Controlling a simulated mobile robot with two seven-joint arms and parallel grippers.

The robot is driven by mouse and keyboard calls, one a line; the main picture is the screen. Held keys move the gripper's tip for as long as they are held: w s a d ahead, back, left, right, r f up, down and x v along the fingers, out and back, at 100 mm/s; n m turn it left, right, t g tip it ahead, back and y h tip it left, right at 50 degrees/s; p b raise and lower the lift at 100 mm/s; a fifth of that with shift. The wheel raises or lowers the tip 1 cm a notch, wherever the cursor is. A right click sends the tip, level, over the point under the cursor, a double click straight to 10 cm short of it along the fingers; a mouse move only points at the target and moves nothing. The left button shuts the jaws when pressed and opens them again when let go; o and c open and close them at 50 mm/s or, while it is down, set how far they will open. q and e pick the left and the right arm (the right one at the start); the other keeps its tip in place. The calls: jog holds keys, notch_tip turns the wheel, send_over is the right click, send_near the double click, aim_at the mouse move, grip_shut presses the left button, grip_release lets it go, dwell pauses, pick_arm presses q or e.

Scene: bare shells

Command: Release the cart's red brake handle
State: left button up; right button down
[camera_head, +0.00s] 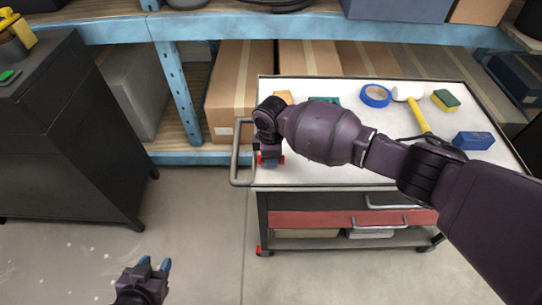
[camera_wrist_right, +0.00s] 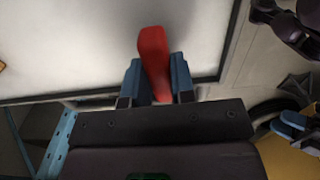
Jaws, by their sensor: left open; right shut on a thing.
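The cart (camera_head: 262,180) has a white top and a grey push handle (camera_head: 236,150) at its left end. The red brake handle (camera_head: 282,159) sits at the left end of the cart top, mostly hidden by my right gripper (camera_head: 270,163). In the right wrist view the red handle (camera_wrist_right: 152,52) stands between the two blue fingers of my right gripper (camera_wrist_right: 156,84), which is shut on it. The upper part of the handle sticks out past the fingers. My left gripper (camera_head: 153,264) is open and empty, low over the floor left of the cart.
On the cart top are blue tape (camera_head: 375,96), a mallet (camera_head: 411,100), a sponge (camera_head: 445,100) and a blue block (camera_head: 474,141). A dark cabinet (camera_head: 75,140) stands left. A blue shelf (camera_head: 250,27) with boxes stands behind. Floor between cabinet and cart is clear.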

pick_arm(q)
jog(key=shift+s+a, duration=0.1)
jog(key=shift+s, duration=0.05)
jog(key=shift+s+f, duration=0.15)
jog(key=shift+s, duration=0.05)
pick_arm(e)
jog(key=c, duration=1)
grip_release()
jog(key=shift+o, duration=0.2)
jog(key=shift+r, duration=0.1)
jog(key=shift+r, duration=0.35)
notch_tip(320, 180, up, 9)
jog(key=shift+r+p, duration=0.1)
jog(key=shift+p, duration=1)
pick_arm(q)
jog(key=shift+a+r, duration=0.1)
jog(key=shift+r, duration=0.8)
pick_arm(e)
jog(key=shift+r, duration=0.35)
